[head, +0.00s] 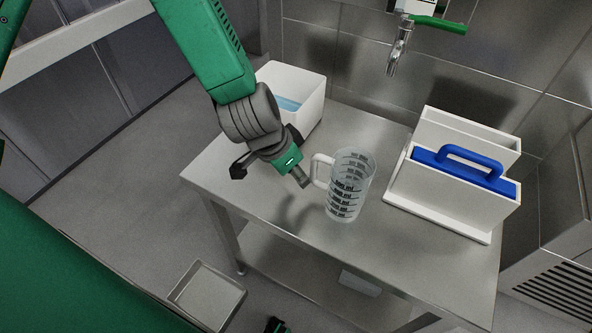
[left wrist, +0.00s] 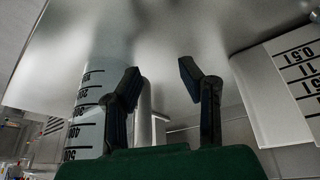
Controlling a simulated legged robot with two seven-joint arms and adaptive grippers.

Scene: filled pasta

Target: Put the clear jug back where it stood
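My left gripper (head: 303,179) is at the handle side of the jug, low over the table. In the left wrist view its two fingers (left wrist: 160,88) are spread apart, and the pale handle (left wrist: 143,112) shows between them, closer to the left finger. I cannot tell whether a finger touches it.
A white bin (head: 312,105) with something light blue inside stands behind my left gripper. A white holder (head: 440,195) with a blue-handled piece (head: 470,165) stands right of the jug. A tap (head: 398,50) hangs above the back edge. The table's front (head: 270,215) is clear.

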